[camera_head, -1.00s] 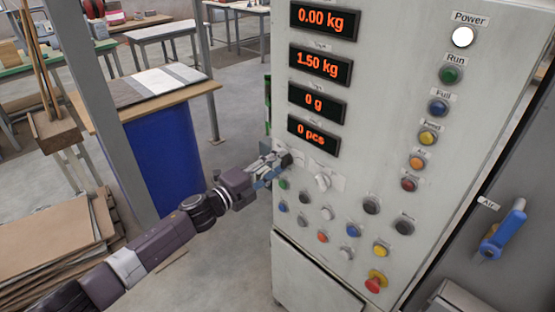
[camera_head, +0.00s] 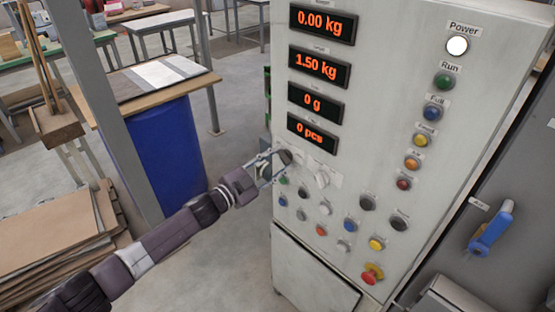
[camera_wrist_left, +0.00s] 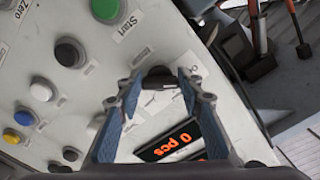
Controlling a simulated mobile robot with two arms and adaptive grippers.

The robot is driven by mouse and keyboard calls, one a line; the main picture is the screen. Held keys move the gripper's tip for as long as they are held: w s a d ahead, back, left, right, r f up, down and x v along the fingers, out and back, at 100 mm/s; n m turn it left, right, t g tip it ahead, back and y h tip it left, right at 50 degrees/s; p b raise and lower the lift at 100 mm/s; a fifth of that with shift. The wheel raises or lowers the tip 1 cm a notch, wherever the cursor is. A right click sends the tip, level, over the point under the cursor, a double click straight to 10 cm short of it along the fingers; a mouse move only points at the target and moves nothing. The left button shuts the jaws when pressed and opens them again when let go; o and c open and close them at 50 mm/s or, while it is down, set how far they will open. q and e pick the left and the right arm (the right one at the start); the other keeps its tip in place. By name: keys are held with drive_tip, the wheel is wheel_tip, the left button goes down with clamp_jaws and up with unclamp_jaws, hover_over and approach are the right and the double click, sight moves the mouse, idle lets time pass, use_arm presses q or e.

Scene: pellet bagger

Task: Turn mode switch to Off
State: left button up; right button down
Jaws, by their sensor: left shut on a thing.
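A dark rotary knob (camera_head: 286,157), which looks like the mode switch, sits on the left edge of the pale control panel, below the "0 pcs" display. My left gripper (camera_head: 277,159) reaches it from the left and is shut on it. In the left wrist view, the dark knob (camera_wrist_left: 160,78) lies between the tips of the two blue-grey fingers (camera_wrist_left: 160,90). Its label is partly hidden and too small to read, so I cannot tell its setting. My right gripper is not in view.
Several coloured buttons lie below, with a red mushroom button (camera_head: 372,274) at the lower right. A blue handle (camera_head: 492,228) is farther right. A blue barrel (camera_head: 165,150) stands behind my left arm.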

use_arm(q)
drive_tip(key=shift+n, duration=0.7)
drive_tip(key=shift+f+n, duration=0.1)
drive_tip(key=shift+n, duration=0.2)
drive_tip(key=o, duration=1.2)
drive_tip(key=shift+c, duration=0.2)
drive_tip(key=v, duration=1.2)
